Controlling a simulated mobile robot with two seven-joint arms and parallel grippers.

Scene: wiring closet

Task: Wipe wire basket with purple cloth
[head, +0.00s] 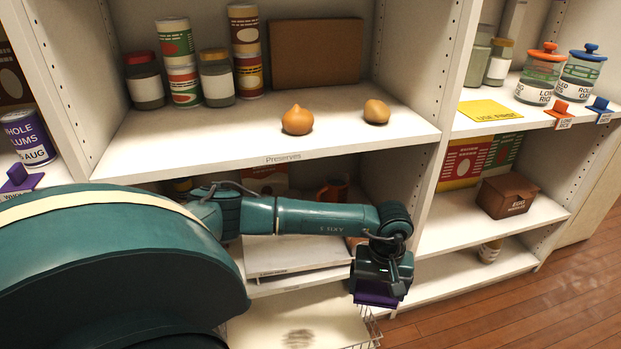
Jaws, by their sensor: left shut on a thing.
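My left gripper (378,292) points down in front of the shelves, shut on a purple cloth (376,298). The cloth shows just below the gripper, and the jaws hide part of it. Thin wires of the wire basket (374,338) show at the bottom edge, below and slightly left of the cloth. A pale surface beside these wires bears a dark smudge (299,338). Most of the basket is out of frame, and I cannot tell whether the cloth touches it. My right gripper is not in view.
Shelves surround my left arm. The Preserves shelf (210,140) above it holds jars, cans and two onion-like items (297,120). A brown box (506,196) stands on the right shelf. Wooden floor (500,310) lies clear at lower right.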

